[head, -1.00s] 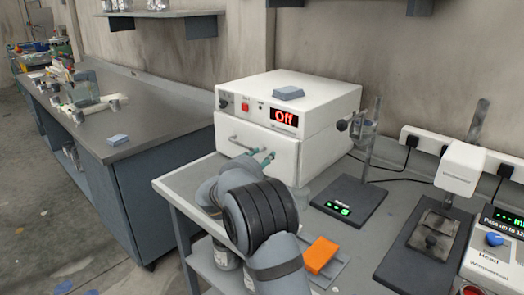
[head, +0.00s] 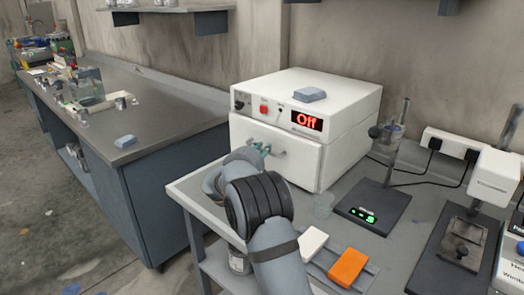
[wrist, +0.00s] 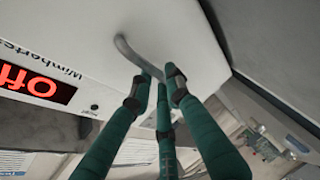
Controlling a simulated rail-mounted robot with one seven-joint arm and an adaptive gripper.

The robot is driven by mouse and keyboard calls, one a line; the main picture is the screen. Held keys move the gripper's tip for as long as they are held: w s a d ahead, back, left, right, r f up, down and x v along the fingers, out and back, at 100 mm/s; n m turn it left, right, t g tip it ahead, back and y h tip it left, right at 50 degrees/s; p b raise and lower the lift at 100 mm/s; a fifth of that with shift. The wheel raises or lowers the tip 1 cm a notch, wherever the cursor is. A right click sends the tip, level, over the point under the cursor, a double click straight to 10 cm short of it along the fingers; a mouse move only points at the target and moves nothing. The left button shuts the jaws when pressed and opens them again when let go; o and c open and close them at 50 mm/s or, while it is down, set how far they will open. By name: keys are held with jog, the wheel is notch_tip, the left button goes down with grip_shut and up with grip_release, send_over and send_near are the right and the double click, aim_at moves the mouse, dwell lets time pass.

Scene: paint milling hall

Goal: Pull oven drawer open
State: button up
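The oven (head: 345,95) is a white box with a red "Off" display (head: 306,121). Its drawer front (head: 305,158) sits below the display and looks closed. A grey bar handle (head: 279,154) is on the drawer front, and it shows as a curved bar in the wrist view (wrist: 131,52). My gripper (head: 260,149) has green fingers and is at the handle. In the wrist view, its fingertips (wrist: 155,88) are apart, with the handle's near part reaching between them. I cannot tell whether they touch the bar. The fingers hide part of the handle.
A grey-blue block (head: 310,94) lies on the oven top. A glass beaker (head: 324,204), a white block (head: 312,242), an orange block (head: 348,267) and a stand with a green display (head: 372,214) are right of my arm. A dark-topped bench (head: 150,115) stands at left.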

grip_shut()
jog(key=shift+a, duration=0.1)
dwell(0.3)
